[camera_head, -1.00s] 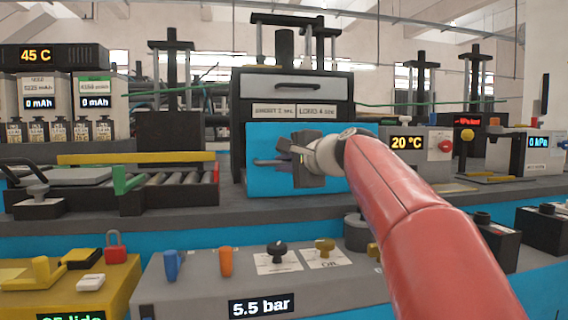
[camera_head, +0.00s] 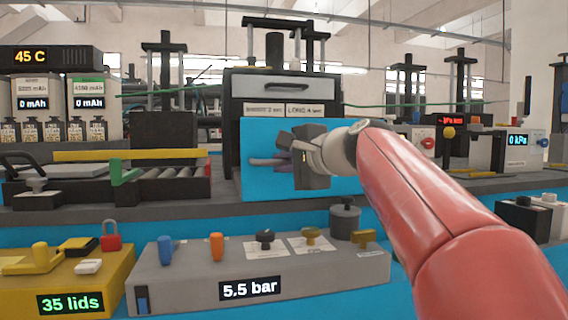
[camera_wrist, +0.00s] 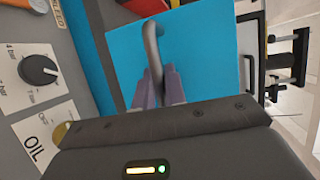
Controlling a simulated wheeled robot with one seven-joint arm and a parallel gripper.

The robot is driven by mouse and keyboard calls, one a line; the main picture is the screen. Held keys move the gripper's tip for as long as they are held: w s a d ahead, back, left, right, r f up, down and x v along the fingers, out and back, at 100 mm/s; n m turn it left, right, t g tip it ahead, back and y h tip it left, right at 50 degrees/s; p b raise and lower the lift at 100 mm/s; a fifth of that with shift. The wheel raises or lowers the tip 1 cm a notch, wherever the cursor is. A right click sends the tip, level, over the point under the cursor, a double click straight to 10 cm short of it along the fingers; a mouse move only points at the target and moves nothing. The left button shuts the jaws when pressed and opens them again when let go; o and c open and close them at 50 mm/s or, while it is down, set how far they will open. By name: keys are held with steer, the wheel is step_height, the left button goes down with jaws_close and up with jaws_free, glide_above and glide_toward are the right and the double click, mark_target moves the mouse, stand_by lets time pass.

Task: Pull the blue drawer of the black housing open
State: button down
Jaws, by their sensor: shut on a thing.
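The black housing (camera_head: 232,100) stands on the bench in the head view, with its blue drawer (camera_head: 260,132) low in its front. The drawer front stands out ahead of the housing face. My gripper (camera_head: 284,160) is shut on the drawer's bar handle (camera_head: 262,162). In the wrist view the fingers (camera_wrist: 158,86) close around the grey handle (camera_wrist: 151,42), close to the blue drawer front (camera_wrist: 208,55). My gripper hides the handle's right part in the head view. The inside of the drawer does not show.
A grey control panel (camera_head: 190,288) with knobs lies in front below the drawer. A roller conveyor (camera_head: 165,185) with a yellow rail is at left. A yellow box (camera_head: 75,278) is front left. Instruments (camera_head: 515,150) stand at right.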

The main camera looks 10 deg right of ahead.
steer(key=c, duration=1.5)
jaws_free()
steer(key=shift+o, duration=0.2)
steer(key=v, duration=0.7)
steer(key=shift+s+d, duration=0.15)
steer(key=shift+s, duration=0.25)
steer(key=s+a+f+n+g+h+p, duration=0.1)
steer(key=s+f+n+g+h+p, duration=0.2)
steer(key=s+f+n, duration=0.4)
steer(key=s+a+f+n+g+h+p, duration=0.2)
steer(key=s+f+n+g+p, duration=0.4)
steer(key=s+f, duration=0.8)
step_height(320, 180, down, 7)
steer(key=shift+r+n+h+p, duration=0.1)
steer(key=shift+n+h+p, duration=0.55)
steer(key=shift+p, duration=0.55)
